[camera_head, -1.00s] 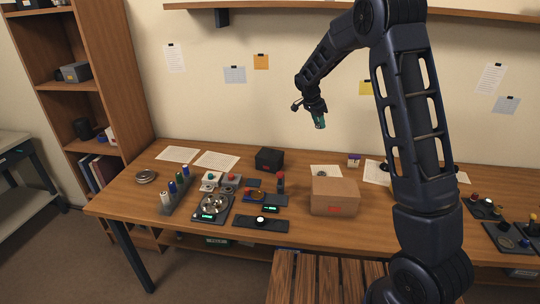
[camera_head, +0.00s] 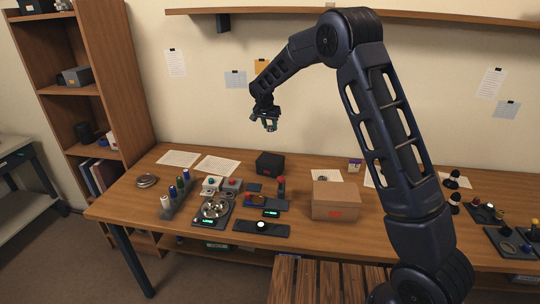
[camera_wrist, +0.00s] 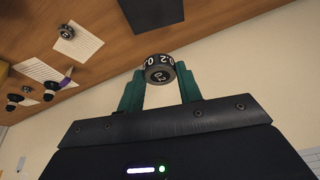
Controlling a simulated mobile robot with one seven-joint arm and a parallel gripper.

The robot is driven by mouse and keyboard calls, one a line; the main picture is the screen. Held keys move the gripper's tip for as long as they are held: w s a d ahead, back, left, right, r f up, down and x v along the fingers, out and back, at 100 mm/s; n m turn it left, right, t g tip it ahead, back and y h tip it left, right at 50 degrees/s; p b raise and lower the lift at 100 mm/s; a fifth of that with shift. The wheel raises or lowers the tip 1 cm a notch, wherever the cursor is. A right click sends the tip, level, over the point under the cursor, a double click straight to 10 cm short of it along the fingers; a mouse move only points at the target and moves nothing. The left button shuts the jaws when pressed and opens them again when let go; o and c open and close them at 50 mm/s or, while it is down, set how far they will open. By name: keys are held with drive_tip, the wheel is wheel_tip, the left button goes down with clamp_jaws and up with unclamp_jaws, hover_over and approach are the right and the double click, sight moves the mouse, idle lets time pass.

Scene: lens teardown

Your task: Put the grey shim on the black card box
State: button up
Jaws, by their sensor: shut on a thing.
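My gripper (camera_head: 270,125) has teal fingers and hangs in the air above the back of the table. In the wrist view its fingers (camera_wrist: 160,84) are shut on the grey shim (camera_wrist: 157,73), a dark round piece with white "0.2" markings. The shim is too small to make out clearly in the head view. The black card box (camera_head: 270,163) stands on the table below the gripper, apart from it. Its dark face also shows at the top of the wrist view (camera_wrist: 150,10).
A brown carton (camera_head: 335,199) stands right of the black box. A scale (camera_head: 214,210), small coloured parts and a row of bottles (camera_head: 174,194) stand to the left and front. Papers (camera_head: 178,158) lie at the back left. A shelf (camera_head: 250,12) runs along the wall above.

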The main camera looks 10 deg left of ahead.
sight(271, 157)
wheel_tip(271, 157, down, 15)
drive_tip(key=shift+r, duration=0.1)
idle(0.5)
drive_tip(key=shift+f, duration=0.2)
drive_tip(key=o, duration=1)
